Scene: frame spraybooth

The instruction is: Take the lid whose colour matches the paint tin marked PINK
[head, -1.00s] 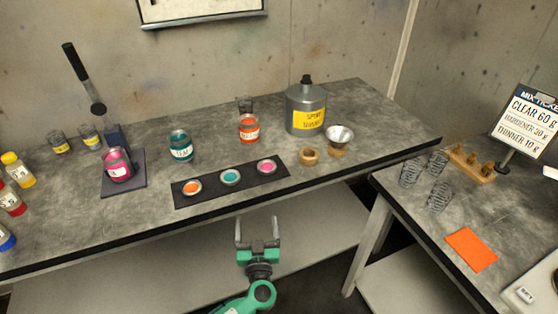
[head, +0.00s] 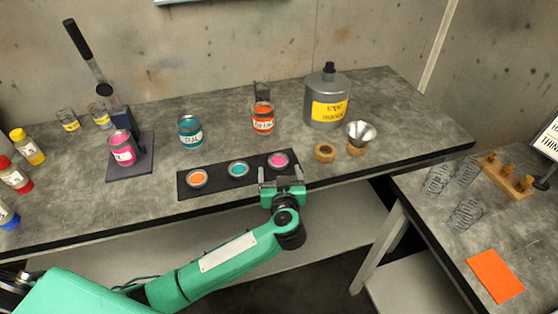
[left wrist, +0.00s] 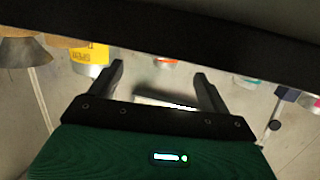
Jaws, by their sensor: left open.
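The pink lid (head: 279,160) lies at the right end of a black strip (head: 218,186), beside the teal lid (head: 238,169) and the orange lid (head: 197,178). A pink paint tin (head: 122,153) stands at the left on a dark stand; its label is too small to read. My left gripper (head: 281,173) is open and empty at the bench's front edge, just in front of the pink lid. In the left wrist view its two fingers (left wrist: 158,76) are spread with nothing between them. No lid is clear in that view. My right gripper is not in view.
A teal tin (head: 190,132) and an orange tin (head: 263,118) stand behind the strip. A thinner can (head: 327,97), a metal funnel (head: 360,134) and a wooden ring (head: 325,152) are to the right.

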